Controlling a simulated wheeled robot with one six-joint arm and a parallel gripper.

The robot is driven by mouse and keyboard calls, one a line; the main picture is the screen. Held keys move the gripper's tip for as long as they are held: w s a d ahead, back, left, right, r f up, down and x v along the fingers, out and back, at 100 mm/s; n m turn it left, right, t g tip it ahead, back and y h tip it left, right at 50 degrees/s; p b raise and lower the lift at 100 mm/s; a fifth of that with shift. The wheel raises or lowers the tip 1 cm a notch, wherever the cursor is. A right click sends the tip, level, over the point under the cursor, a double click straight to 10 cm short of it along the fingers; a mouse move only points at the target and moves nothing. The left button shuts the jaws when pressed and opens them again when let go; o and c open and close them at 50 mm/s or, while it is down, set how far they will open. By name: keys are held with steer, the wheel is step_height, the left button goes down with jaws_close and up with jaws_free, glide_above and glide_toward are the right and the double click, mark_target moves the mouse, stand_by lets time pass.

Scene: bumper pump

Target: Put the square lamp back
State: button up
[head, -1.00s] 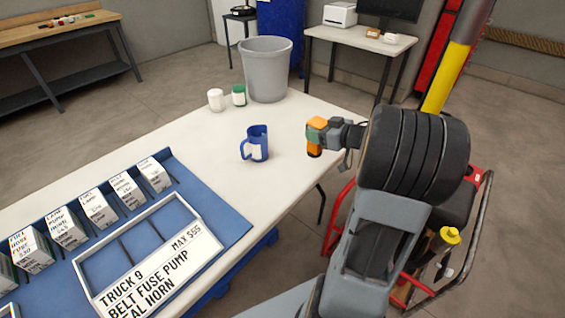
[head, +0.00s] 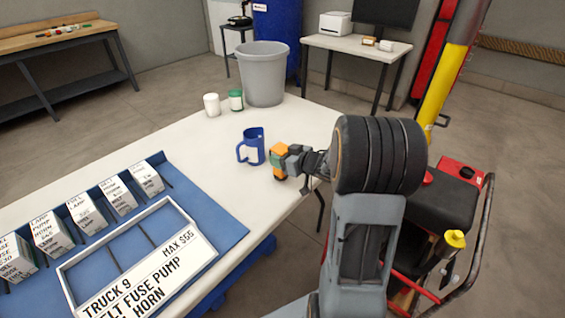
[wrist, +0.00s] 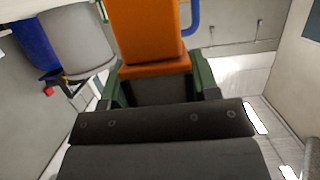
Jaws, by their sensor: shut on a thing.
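My gripper (head: 291,160) is at the right side of the white table, just right of the blue mug. It is shut on an orange block (head: 278,158), which I take to be the square lamp, though no lettering on it is readable. In the wrist view the orange block (wrist: 150,38) sticks out beyond the green fingers (wrist: 158,80). The sorting rack holds a row of white labelled boxes (head: 88,210) on the blue mat (head: 200,200). Some labels read LAMP or FUEL; the smaller print is unclear.
The blue mug (head: 252,147) stands close to the gripper. A white framed tray (head: 160,258) with a "TRUCK 9" label lies on the mat. Two small jars (head: 212,105) and a grey bin (head: 264,72) stand farther back. Bare white table lies between mug and mat.

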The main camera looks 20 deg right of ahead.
steer(key=shift+f, duration=0.75)
steer(key=shift+f, duration=0.2)
steer(key=o, duration=1.2)
